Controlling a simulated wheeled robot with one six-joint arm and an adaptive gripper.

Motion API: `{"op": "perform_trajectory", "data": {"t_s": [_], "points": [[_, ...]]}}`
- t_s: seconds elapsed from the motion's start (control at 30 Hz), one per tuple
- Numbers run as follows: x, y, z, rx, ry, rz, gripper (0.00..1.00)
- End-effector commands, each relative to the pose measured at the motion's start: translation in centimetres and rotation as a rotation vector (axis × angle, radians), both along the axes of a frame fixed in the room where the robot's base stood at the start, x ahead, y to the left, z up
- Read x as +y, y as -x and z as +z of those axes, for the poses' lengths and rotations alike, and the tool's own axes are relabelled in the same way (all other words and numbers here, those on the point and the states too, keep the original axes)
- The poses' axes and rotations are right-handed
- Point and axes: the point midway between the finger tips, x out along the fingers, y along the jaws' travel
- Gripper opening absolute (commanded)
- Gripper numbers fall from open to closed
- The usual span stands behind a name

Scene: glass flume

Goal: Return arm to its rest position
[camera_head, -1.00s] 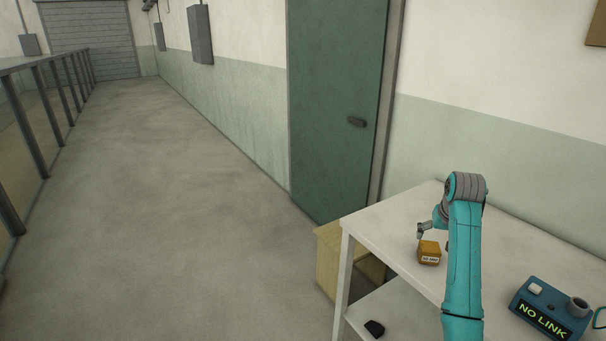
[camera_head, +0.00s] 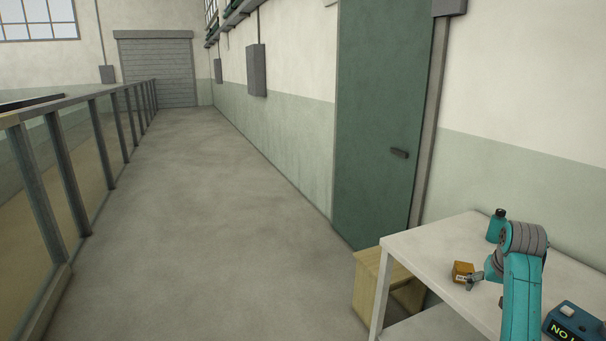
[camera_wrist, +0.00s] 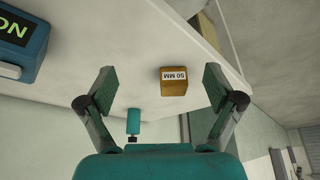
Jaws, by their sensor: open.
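My gripper (camera_head: 475,281) is small in the head view, close to an orange-brown box (camera_head: 462,268) on the white table (camera_head: 425,247). In the wrist view my gripper (camera_wrist: 159,76) is open, its two fingers wide apart with nothing held. The box, labelled "50 MM", shows beyond and between the fingers in the wrist view (camera_wrist: 174,87). It rests on the tabletop. My teal arm reaches over the table's right part in the head view.
A teal bottle with a dark cap (camera_head: 495,229) stands behind my arm. A blue device (camera_head: 573,323) with a lit display is at the lower right. A wooden crate (camera_head: 368,285) sits beside the table. A railing (camera_head: 62,175) runs along the left; the floor between is clear.

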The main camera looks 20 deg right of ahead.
Motion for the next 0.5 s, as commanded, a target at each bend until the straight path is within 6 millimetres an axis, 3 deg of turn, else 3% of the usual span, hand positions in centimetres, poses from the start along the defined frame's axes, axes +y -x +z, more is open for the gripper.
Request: {"op": "perform_trajectory", "data": {"t_s": [0.27,0.5], "points": [[1.3,-0.4,-2.3,-0.014,0.012,0.016,0.91],[3.3,-0.8,-5.4,-0.036,0.030,0.039,0.91]]}}
